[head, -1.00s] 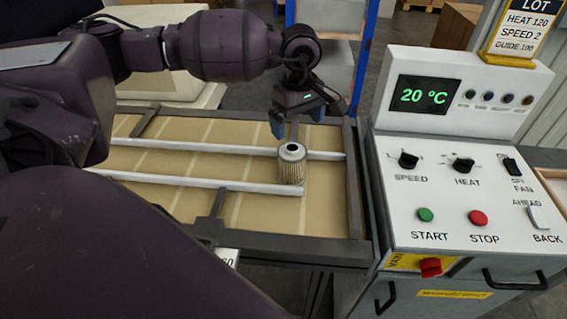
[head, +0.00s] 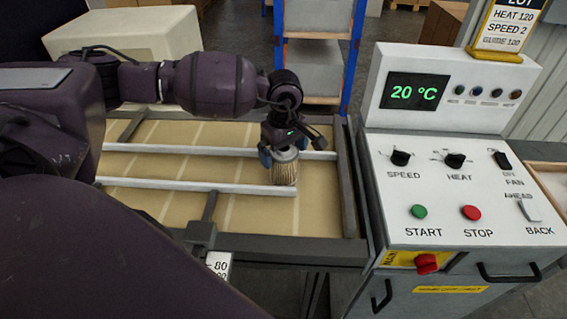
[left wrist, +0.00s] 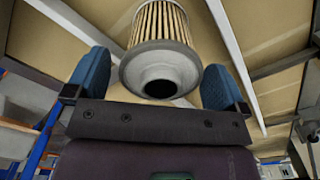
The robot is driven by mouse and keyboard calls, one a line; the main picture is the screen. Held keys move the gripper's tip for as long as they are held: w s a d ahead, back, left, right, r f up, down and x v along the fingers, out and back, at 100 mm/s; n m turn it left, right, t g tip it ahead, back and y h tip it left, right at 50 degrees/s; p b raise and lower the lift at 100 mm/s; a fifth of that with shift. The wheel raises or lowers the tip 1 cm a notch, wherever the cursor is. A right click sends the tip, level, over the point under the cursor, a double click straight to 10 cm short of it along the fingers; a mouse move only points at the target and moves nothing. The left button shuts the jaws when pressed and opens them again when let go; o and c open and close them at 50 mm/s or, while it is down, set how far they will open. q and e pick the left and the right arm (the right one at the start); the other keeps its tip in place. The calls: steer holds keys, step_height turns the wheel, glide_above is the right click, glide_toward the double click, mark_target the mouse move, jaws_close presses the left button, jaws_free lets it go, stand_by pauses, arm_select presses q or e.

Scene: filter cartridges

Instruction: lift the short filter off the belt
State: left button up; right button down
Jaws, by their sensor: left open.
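The short filter (head: 284,172) stands upright on the belt (head: 245,208), beside the end of the near white guide rail. It has a pleated tan body and a grey end cap with a round hole. My left gripper (head: 279,157) is directly above it, its blue fingers down around the filter's top. In the left wrist view the filter (left wrist: 160,55) sits between the two open fingers of the left gripper (left wrist: 158,80), with a visible gap on each side. The gripper hides part of the filter's top in the head view. My right gripper is not in view.
Two white guide rails (head: 195,186) run along the belt. A control panel (head: 460,190) with knobs and buttons stands to the right, its display reading 20 °C. A blue-framed shelf (head: 318,55) and a cream box (head: 125,38) are behind. The belt right of the filter is clear.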

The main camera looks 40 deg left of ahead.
arm_select(q)
steer(key=shift+f, duration=1.35)
steer(key=c, duration=0.9)
